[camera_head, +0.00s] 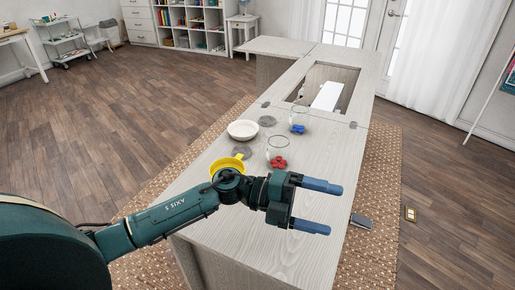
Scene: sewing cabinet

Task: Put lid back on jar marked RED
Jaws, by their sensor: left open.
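A clear glass jar with red pieces in its bottom (277,161) stands on the cabinet top, behind my left gripper. A second clear jar with blue pieces (298,128) stands farther back. No marking is readable on either jar. A flat grey disc, likely a lid (242,152), lies left of the red-filled jar. Another such disc (267,121) lies left of the blue-filled jar. My left gripper (329,208) is open and empty, its blue fingers apart, over the near right part of the cabinet top. My right gripper is not in view.
A white bowl (242,131) stands left of the jars. A yellow container (226,164) is partly hidden by my left arm. The pale wood cabinet top (270,250) is bare in front. An opening with a white machine (328,97) lies behind the jars.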

